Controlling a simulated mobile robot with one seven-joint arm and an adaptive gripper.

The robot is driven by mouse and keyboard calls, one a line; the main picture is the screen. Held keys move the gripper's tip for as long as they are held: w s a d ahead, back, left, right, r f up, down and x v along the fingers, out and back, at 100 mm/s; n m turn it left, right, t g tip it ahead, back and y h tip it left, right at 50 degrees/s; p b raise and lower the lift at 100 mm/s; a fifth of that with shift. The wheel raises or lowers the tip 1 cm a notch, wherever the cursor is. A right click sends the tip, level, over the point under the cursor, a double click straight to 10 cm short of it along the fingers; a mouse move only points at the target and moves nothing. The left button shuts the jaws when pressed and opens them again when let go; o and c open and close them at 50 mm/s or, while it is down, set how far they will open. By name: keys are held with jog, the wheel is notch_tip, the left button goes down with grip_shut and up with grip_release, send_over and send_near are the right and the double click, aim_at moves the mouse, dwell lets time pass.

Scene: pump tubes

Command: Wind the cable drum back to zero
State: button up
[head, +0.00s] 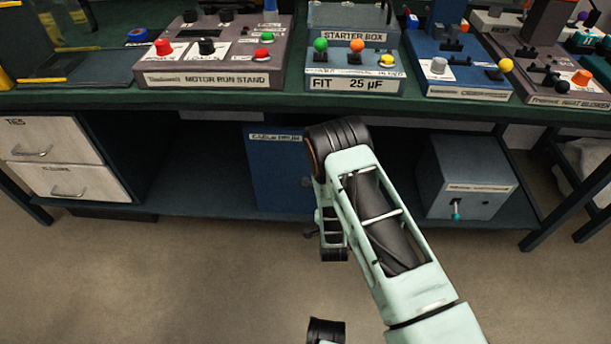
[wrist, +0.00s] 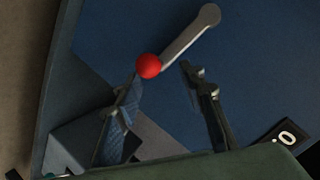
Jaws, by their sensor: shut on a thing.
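The cable drum (head: 272,170) is a blue box under the bench, labelled at its top, with its right side behind my arm in the head view. In the wrist view its blue face (wrist: 260,75) carries a grey crank arm (wrist: 190,38) with a red ball knob (wrist: 148,66) at its lower left end. My gripper (wrist: 160,74) has its fingers on either side of the knob and is shut on it. The right finger's contact with the knob is unclear. A dark plate with a white figure (wrist: 283,139) is partly visible at lower right. The crank is hidden in the head view.
The green bench top (head: 300,98) overhangs the drum and bears several control boxes. A grey box with a teal-tipped lever (head: 465,178) stands on the lower shelf at right. White drawers (head: 55,165) are at left. The shelf left of the drum is clear.

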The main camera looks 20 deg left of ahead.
jog(key=shift+s+a+r+y, duration=0.1)
jog(key=shift+a+r+y, duration=0.25)
jog(key=shift+a, duration=0.4)
jog(key=shift+c, duration=0.2)
jog(key=shift+o, duration=0.6)
jog(key=shift+s+a+r+p, duration=0.15)
jog(key=shift+r+p, duration=0.25)
jog(key=shift+r, duration=0.25)
jog(key=o, duration=0.6)
jog(key=shift+f, duration=0.1)
jog(key=shift+o, duration=0.2)
jog(key=shift+s, duration=0.1)
jog(key=p+v, duration=0.3)
jog(key=v, duration=0.5)
jog(key=shift+d+f+p, duration=0.2)
jog(key=shift+d+p, duration=0.1)
jog(key=shift+d, duration=0.05)
